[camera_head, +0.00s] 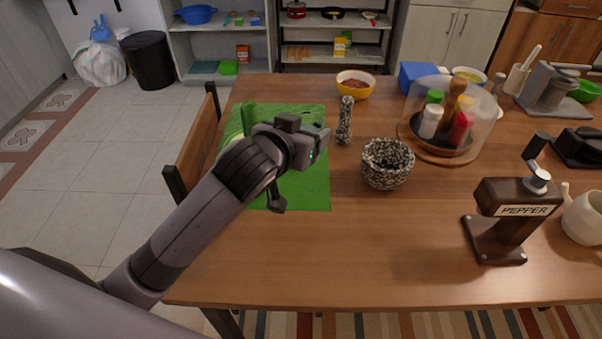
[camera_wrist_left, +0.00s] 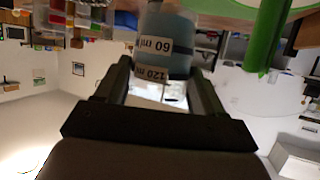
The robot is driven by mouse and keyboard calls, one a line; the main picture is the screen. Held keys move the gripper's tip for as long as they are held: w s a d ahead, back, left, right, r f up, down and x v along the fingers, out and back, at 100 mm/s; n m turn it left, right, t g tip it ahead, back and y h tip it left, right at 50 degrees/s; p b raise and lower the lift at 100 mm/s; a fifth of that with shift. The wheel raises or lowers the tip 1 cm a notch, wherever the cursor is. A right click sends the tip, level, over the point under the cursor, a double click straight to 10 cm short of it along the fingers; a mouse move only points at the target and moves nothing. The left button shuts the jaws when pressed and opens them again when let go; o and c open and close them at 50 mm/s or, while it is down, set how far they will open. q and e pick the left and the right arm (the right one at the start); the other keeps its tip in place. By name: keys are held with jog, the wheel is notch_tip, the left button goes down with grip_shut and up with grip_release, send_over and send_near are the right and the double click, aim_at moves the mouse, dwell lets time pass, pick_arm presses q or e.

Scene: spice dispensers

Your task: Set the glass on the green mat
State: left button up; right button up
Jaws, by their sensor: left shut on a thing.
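The green mat (camera_head: 308,188) lies on the left end of the wooden table. My left gripper (camera_head: 310,133) is above the mat in the head view, and its arm covers part of it. In the left wrist view, my left gripper (camera_wrist_left: 163,82) is shut on the glass (camera_wrist_left: 170,40), a bluish, see-through vessel with white "60 ml" and "120 ml" labels. The labels look inverted in that view. In the head view the glass is hidden behind the gripper, so I cannot tell whether it touches the mat. My right gripper is not in view.
A green upright thing (camera_head: 248,117) stands at the mat's far left. Right of the mat are a speckled grinder (camera_head: 345,121) and speckled mortar (camera_head: 387,165). The table's front middle is clear.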

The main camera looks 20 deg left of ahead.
pick_arm(q)
notch_tip(320, 180, down, 5)
jog(key=shift+f+b, duration=0.1)
jog(key=shift+b, duration=0.3)
jog(key=shift+f, duration=0.65)
jog(key=shift+f+b, duration=0.45)
jog(key=shift+f, duration=1.3)
jog(key=shift+f, duration=0.15)
jog(key=o, duration=1.4)
jog(key=shift+o, duration=0.2)
